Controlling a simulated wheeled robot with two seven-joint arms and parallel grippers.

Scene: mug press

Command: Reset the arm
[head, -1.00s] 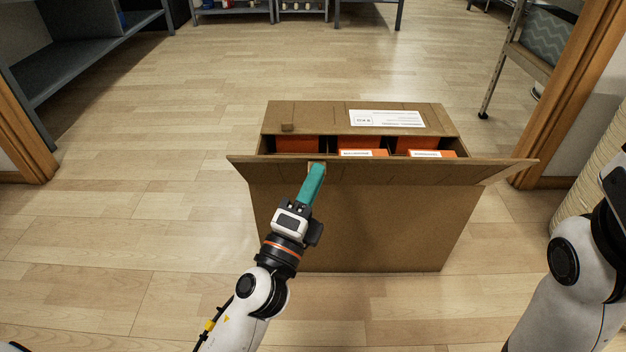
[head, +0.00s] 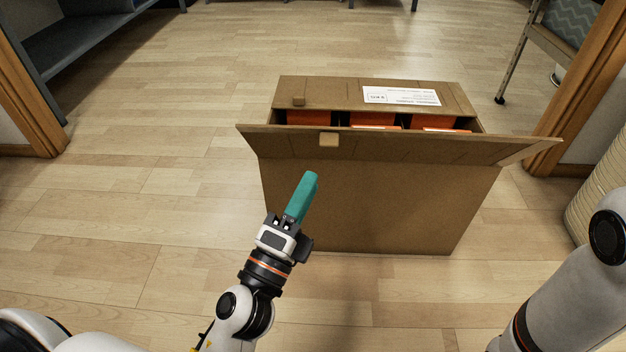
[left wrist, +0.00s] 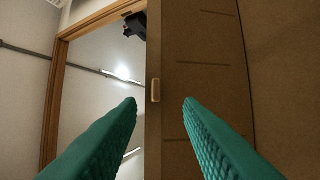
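My left gripper (head: 308,184) has teal fingers and is in front of the cardboard box, below its near flap in the head view. In the left wrist view its two fingers (left wrist: 160,102) stand apart with nothing between them. The brown cardboard box (head: 370,205) stands on the floor with its near flap folded outward. A small tan tab (head: 328,139) sits on that flap; it also shows in the left wrist view (left wrist: 155,90), beyond the fingertips. My right arm (head: 575,275) is at the right edge; its gripper is out of the picture.
Orange packages (head: 374,119) stand inside the box, and a white label (head: 401,96) lies on its far flap. Wooden door frames (head: 30,95) stand at both sides. A grey shelf (head: 85,45) is at the back left. The wood floor (head: 140,200) left of the box is clear.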

